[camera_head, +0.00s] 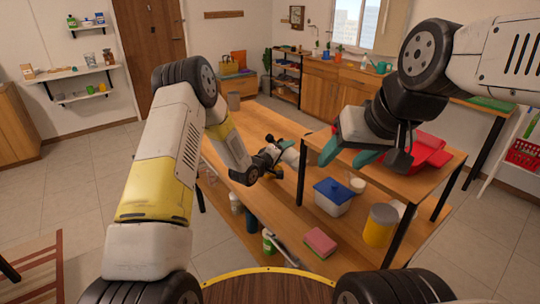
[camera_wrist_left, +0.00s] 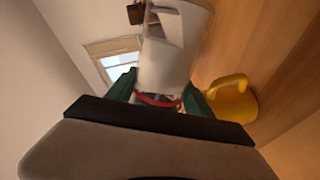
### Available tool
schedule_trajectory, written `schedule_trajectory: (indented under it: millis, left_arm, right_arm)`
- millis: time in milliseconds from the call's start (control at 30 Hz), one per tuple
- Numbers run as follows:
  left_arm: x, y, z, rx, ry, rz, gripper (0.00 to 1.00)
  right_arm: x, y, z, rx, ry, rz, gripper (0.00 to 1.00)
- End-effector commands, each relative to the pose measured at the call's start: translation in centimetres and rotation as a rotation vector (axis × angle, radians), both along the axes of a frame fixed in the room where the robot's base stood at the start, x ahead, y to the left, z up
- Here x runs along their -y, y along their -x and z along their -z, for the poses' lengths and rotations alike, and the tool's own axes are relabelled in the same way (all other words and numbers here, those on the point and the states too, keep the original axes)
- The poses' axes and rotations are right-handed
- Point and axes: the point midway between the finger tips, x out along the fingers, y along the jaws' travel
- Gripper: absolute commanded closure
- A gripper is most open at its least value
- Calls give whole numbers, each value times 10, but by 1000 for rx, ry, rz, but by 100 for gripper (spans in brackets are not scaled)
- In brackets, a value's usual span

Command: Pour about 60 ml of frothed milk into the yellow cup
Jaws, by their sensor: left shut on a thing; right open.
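My left gripper (camera_head: 268,158) is low over the wooden table. It is shut on a white pitcher (camera_head: 291,155), which shows in the left wrist view (camera_wrist_left: 172,60) between the green fingers, with a red band near the grip. The left wrist view is strongly rolled, so the pitcher's exact tilt is hard to judge. No milk or stream is visible. The yellow cup (camera_wrist_left: 232,100) is beside the pitcher, to the right of the fingers in that view; in the head view I cannot make it out clearly. My right gripper (camera_head: 348,155) is open and empty above the raised shelf.
The raised wooden shelf (camera_head: 430,172) holds a red tray (camera_head: 430,150) at the right. Below are a white tub with blue lid (camera_head: 334,195), a yellow-grey canister (camera_head: 380,224) and a pink sponge (camera_head: 319,242).

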Motion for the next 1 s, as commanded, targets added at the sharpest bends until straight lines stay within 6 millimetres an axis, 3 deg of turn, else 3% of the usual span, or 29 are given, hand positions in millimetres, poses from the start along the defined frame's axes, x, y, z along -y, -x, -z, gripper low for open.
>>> schedule_trajectory:
  millis: [1000]
  left_arm:
    - [-1,-1,2,-23,31,0,96]
  right_arm:
    - [0,0,0,0,0,0,44]
